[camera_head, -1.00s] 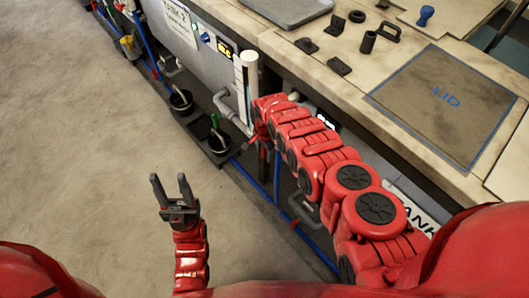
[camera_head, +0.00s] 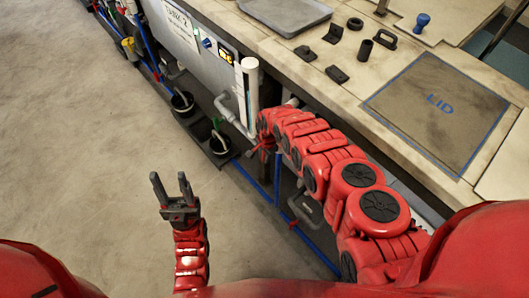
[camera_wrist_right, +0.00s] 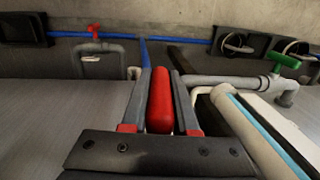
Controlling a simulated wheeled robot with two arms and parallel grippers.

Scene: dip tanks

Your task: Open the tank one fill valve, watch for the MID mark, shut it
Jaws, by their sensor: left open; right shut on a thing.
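My right gripper (camera_wrist_right: 160,78) is shut on a red lever handle (camera_wrist_right: 160,105), which lies lengthwise between its two fingers in the right wrist view. The lever's pivot and pipe are hidden there, so its open or shut position cannot be told. In the head view my right arm hides most of tank one's front, and its level marks do not show. A white upright tube (camera_head: 250,85) stands just beyond that arm; a white tube (camera_wrist_right: 255,130) with a blue-green stripe shows at the right of the wrist view. My left gripper (camera_head: 172,188) is open and empty over the floor.
A green-handled valve (camera_wrist_right: 285,61) and a small red valve (camera_wrist_right: 95,32) sit on pipes. Black buckets (camera_head: 220,143) stand below. The bench holds a lid marking (camera_head: 437,100) and small black parts. Floor at left is clear.

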